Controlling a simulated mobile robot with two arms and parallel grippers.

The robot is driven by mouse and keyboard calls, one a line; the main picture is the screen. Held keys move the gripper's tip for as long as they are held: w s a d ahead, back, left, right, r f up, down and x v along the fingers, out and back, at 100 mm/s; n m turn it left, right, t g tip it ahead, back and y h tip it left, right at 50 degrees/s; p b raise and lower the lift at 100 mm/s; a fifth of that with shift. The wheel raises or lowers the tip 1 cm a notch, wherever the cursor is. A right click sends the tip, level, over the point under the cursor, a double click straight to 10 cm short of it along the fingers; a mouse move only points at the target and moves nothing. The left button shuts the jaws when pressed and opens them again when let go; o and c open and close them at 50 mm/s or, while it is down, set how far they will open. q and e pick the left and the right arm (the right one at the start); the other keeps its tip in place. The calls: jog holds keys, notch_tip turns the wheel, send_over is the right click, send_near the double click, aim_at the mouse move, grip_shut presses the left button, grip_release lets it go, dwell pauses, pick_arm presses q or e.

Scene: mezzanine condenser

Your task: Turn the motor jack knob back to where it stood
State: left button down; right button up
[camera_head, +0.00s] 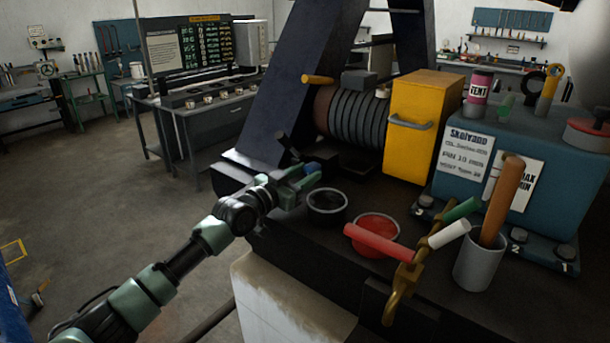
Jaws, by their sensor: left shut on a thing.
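My left arm comes in from the lower left, and its green and black gripper (303,180) is at the near left edge of the machine's dark bed. It is shut on a small blue knob (312,168), which I take to be the motor jack knob. The fingers cover much of the knob, so its mark or turn angle cannot be read. A dark rod (288,147) sticks up at a slant just behind the gripper. My right gripper is not in view.
A black bowl (327,204) stands close right of the gripper, with a red dish (376,230) beyond it. A yellow box (420,125) and blue cabinet (520,165) stand behind.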

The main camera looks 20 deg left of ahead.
pick_arm(q)
jog(key=shift+f+m+b, duration=0.2)
jog(key=shift+m+b, duration=0.95)
jog(key=shift+m, duration=0.05)
jog(key=shift+r+m, duration=0.15)
jog(key=shift+m, duration=0.85)
jog(key=c, duration=0.9)
grip_release()
